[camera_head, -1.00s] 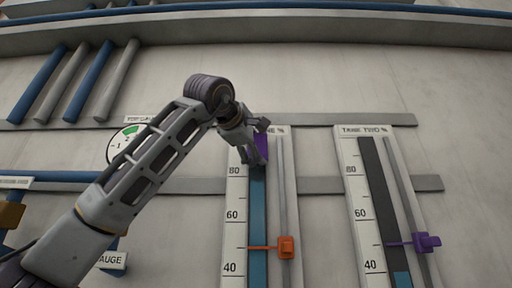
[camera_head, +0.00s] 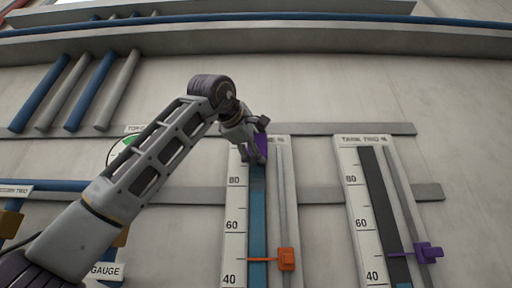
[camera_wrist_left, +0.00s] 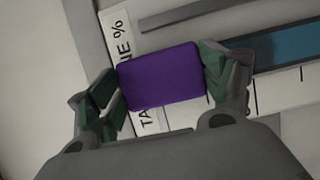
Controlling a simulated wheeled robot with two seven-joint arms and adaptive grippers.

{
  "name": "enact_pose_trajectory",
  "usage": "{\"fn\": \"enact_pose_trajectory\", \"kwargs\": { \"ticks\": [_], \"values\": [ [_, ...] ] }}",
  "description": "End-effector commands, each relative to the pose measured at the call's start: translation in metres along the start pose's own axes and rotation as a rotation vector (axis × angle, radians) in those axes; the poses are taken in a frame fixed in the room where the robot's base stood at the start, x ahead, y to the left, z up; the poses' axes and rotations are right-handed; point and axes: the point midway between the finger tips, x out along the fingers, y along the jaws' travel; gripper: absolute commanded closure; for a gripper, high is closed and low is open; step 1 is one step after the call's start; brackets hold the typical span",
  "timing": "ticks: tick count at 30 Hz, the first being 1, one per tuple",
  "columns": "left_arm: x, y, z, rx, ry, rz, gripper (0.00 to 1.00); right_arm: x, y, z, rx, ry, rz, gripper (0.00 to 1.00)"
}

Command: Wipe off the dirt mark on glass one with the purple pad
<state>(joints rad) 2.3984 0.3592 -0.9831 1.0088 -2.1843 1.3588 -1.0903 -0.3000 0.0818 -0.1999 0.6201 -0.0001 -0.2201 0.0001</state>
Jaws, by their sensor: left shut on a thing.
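My left gripper (camera_head: 259,142) is shut on the purple pad (camera_head: 263,146), near the top of the tank one gauge. In the left wrist view the pad (camera_wrist_left: 162,75) sits between both fingers, its broad face toward the camera, covering part of the title plate. Glass one (camera_head: 258,215) is the upright strip with blue fill beside a white number scale. A faint darker patch shows on it near the 80 mark, just below the gripper; I cannot tell whether it is the dirt mark. Whether the pad touches the panel is unclear. My right gripper is not in view.
An orange slider (camera_head: 286,259) sits on a rod right of glass one. The tank two gauge (camera_head: 351,215) stands farther right with a purple slider (camera_head: 428,253). Grey horizontal rails (camera_head: 345,129) cross the wall. A round dial is partly hidden behind my left arm.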

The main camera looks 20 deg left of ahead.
Motion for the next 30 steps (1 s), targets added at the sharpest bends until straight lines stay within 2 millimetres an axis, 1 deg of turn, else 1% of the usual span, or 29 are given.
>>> {"fn": "enact_pose_trajectory", "kwargs": {
  "ticks": [10, 24, 30],
  "values": [
    [0.001, -0.003, -0.001, 0.000, 0.002, 0.000, 0.39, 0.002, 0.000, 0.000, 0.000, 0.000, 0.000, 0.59],
    [0.000, -0.029, -0.001, 0.000, 0.002, -0.001, 0.39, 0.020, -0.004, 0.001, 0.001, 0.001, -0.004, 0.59],
    [0.000, -0.034, -0.001, -0.001, 0.002, -0.002, 0.39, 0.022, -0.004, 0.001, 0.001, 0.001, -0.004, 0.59]
  ]
}}
